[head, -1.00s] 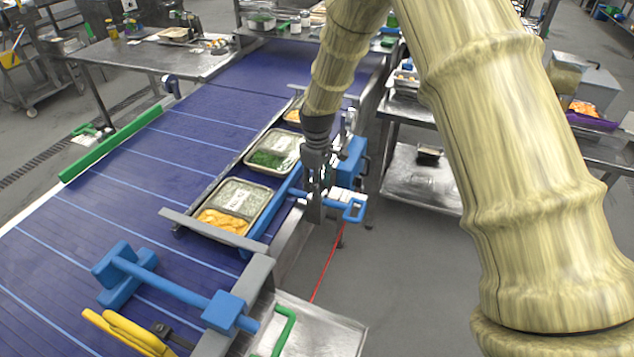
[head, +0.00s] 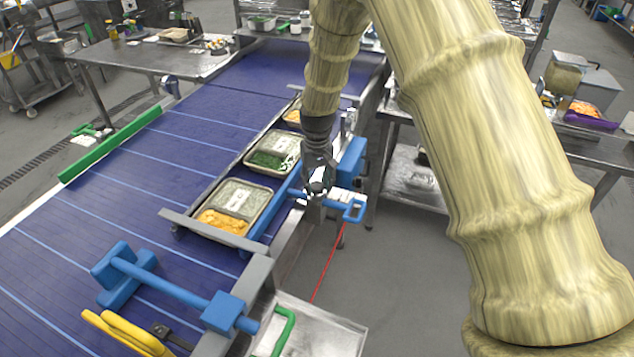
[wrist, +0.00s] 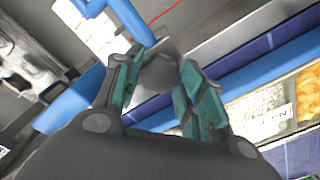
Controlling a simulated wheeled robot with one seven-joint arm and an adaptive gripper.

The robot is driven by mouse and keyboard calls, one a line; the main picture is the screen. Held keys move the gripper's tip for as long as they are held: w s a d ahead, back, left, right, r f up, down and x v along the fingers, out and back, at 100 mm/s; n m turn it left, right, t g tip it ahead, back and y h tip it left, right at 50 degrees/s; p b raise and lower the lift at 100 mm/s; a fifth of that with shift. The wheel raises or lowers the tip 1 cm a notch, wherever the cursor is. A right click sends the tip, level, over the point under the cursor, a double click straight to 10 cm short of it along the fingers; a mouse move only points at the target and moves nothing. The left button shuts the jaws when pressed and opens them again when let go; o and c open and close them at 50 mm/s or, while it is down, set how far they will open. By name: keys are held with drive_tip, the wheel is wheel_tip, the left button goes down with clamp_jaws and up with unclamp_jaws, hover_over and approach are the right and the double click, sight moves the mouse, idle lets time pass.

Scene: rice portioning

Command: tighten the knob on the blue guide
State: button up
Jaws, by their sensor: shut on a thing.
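The blue guide (head: 265,222) is a long blue rail along the right side of the conveyor, beside the food trays. A blue block (head: 351,158) and a blue handle (head: 354,210) are at its right. My gripper (head: 317,188) points down at the guide's mount beside the rail. In the wrist view my gripper (wrist: 160,88) has its two teal-padded fingers around a grey knob (wrist: 159,74), at the end of a blue bar (wrist: 128,22). The fingers are apart by about the knob's width. The knob's far side is hidden, and the head view does not show it clearly.
Trays of orange food (head: 222,221) and green food (head: 268,160) stand on the blue conveyor (head: 110,190) left of the rail. A second blue bar fixture (head: 175,290) lies nearer. A steel table (head: 410,180) stands at right. Floor right of the guide is free.

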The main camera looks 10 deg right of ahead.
sight(317, 186)
drive_tip(key=shift+s+f, duration=0.3)
drive_tip(key=shift+s, duration=0.05)
drive_tip(key=o, duration=1)
drive_tip(key=shift+w+r, duration=0.15)
drive_tip(key=shift+w+r, duration=0.1)
drive_tip(key=shift+r, duration=0.05)
drive_tip(key=shift+r, duration=0.6)
wheel_tip(317, 186, up, 10)
drive_tip(key=shift+r, duration=0.25)
